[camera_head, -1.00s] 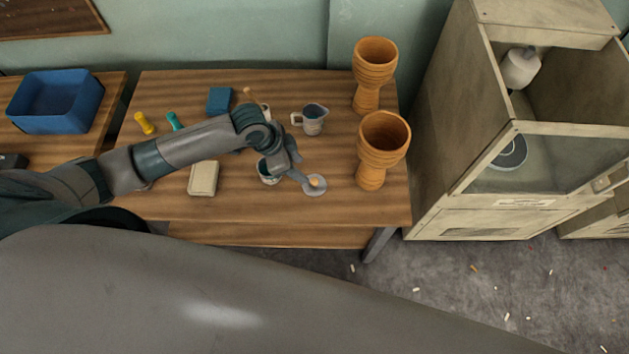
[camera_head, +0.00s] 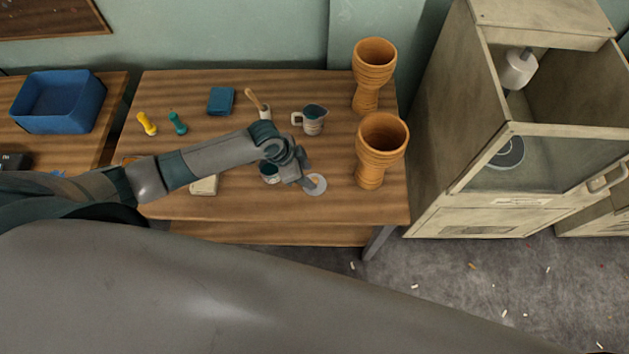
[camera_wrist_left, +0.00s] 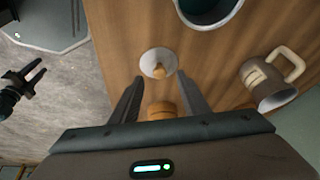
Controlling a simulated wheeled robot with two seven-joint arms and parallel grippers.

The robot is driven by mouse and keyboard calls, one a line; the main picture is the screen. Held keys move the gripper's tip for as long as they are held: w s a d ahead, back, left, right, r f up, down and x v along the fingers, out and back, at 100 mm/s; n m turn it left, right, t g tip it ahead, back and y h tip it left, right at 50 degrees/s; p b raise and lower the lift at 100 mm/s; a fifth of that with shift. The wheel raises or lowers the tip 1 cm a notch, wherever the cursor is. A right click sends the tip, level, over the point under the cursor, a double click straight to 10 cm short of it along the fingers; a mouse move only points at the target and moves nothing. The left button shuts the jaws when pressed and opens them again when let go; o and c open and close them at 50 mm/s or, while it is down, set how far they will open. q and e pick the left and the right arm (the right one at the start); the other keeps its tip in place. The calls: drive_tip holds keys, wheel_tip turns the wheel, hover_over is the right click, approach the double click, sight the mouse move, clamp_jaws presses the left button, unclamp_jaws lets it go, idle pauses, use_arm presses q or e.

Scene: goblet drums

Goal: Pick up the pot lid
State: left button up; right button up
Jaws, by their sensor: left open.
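The pot (camera_head: 269,176) stands left of the lid, partly hidden by my wrist. My right gripper (camera_wrist_left: 30,78) shows small at the left wrist view's edge, fingers apart.
Two orange goblet drums (camera_head: 381,150) (camera_head: 373,72) stand at the table's right end. A mug (camera_head: 312,121) stands behind the lid. A blue block (camera_head: 221,100), a beige block (camera_head: 204,186) and a blue bin (camera_head: 59,101) are further left. A cabinet (camera_head: 470,185) stands right.

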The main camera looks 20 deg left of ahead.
sight(314, 180)
use_arm(q)
drive_tip(key=shift+p+x, duration=0.5)
drive_tip(key=shift+x, duration=1.3)
clamp_jaws()
